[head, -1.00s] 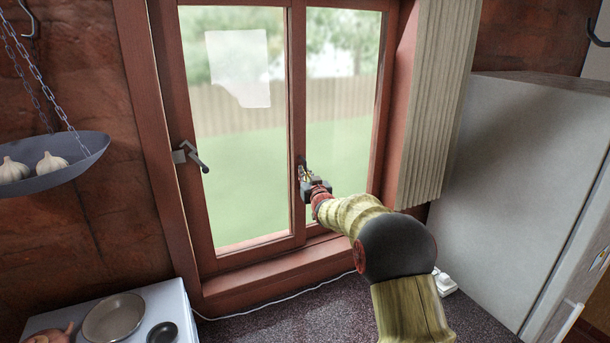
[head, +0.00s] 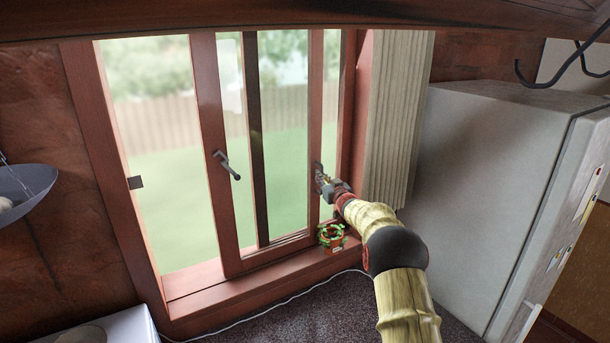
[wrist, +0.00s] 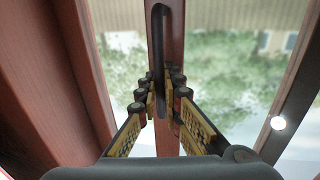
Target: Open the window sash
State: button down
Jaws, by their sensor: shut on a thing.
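The window sash (head: 215,150) is a red-brown wooden frame with glass, slid right across the other pane. A wide gap shows between its left stile and the frame's left jamb (head: 92,130). A grey lever handle (head: 226,165) sits on the left stile. My gripper (head: 324,180) is at the sash's right stile (head: 316,110). In the wrist view, its fingers (wrist: 160,98) are closed around a dark upright pull handle (wrist: 157,45) on the stile. The exact contact is partly hidden by the fingertips.
A small pot with a green plant (head: 331,236) stands on the sill (head: 200,296), just below my gripper. A cream ribbed panel (head: 396,120) and a white fridge (head: 480,190) stand at right. A hanging pan (head: 25,185) is at left. A white cord crosses the counter.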

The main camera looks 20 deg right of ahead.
jog(key=shift+w+d+p, duration=0.2)
jog(key=shift+d+p, duration=0.15)
jog(key=shift+d, duration=0.6)
jog(key=shift+w+d+p, duration=0.15)
jog(key=shift+d+p, duration=0.2)
jog(key=shift+d, duration=0.6)
jog(key=c, duration=2.1)
grip_release()
jog(key=shift+c, duration=0.2)
jog(key=shift+o, duration=0.7)
jog(key=s, duration=1.2)
jog(key=shift+a, duration=0.1)
